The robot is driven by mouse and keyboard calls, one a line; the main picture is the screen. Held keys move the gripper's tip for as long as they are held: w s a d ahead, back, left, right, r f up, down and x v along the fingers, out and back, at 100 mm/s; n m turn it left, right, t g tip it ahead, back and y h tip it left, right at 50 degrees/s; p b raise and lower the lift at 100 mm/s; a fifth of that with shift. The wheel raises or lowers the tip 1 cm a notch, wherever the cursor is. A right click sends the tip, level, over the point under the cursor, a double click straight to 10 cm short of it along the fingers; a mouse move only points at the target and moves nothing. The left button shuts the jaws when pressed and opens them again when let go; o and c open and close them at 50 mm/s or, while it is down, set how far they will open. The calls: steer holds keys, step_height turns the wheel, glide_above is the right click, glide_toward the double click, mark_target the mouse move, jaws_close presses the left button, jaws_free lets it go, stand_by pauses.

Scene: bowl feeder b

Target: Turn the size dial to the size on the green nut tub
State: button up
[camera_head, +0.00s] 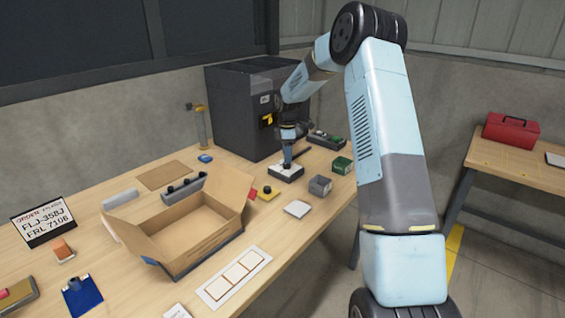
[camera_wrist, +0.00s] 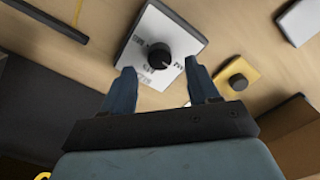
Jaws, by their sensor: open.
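The size dial is a black knob (camera_wrist: 160,55) on a white plate (camera_wrist: 187,29) with small printed marks, which are too small to read surely. A pale pointer mark on the knob faces the lower right in the wrist view. My gripper (camera_wrist: 160,72) is open, its fingers apart at the near side of the knob, holding nothing. In the head view, my gripper (camera_head: 287,164) is low over the white plate (camera_head: 287,175) and hides the knob. The green nut tub (camera_head: 342,165) stands to the right of the plate; its size label cannot be read.
A grey tub (camera_head: 320,186) stands close to the plate. A yellow plate with a black button (camera_wrist: 237,80) lies near it. A dark machine (camera_head: 240,105) rises behind. An open cardboard box (camera_head: 190,250) stands to the left. A tray with green parts (camera_head: 327,141) lies behind.

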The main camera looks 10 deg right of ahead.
mark_target(287, 165)
steer(key=shift+f, duration=1.9)
